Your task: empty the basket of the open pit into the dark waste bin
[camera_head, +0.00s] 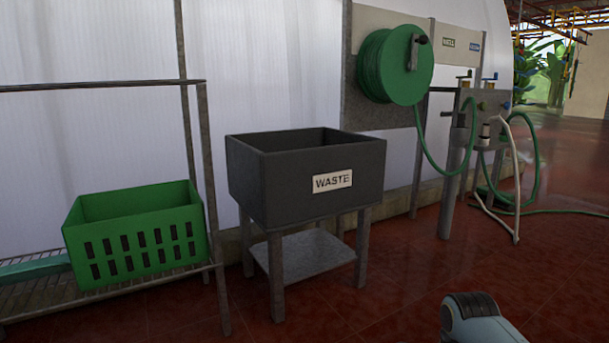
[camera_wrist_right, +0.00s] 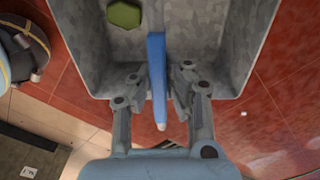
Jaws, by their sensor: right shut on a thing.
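The dark grey waste bin (camera_head: 260,190) with a white WASTE label stands on legs in the middle of the head view. Its visible inside walls are bare, and its floor is hidden. In the right wrist view, a grey metal basket (camera_wrist_right: 228,40) has a blue bar-like handle (camera_wrist_right: 156,65). My right gripper (camera_wrist_right: 156,88) is shut on this handle. A green hexagonal piece (camera_wrist_right: 124,14) lies inside the basket near the top of that view. The basket does not show in the head view. My left gripper is not in view.
A green slotted crate (camera_head: 150,215) sits on a wire rack left of the bin. A green hose reel (camera_head: 395,65) and taps with hoses stand to the right. A dark labelled box (camera_wrist_right: 35,155) shows at the wrist view's lower left. Red tiled floor (camera_head: 400,270) is clear before the bin.

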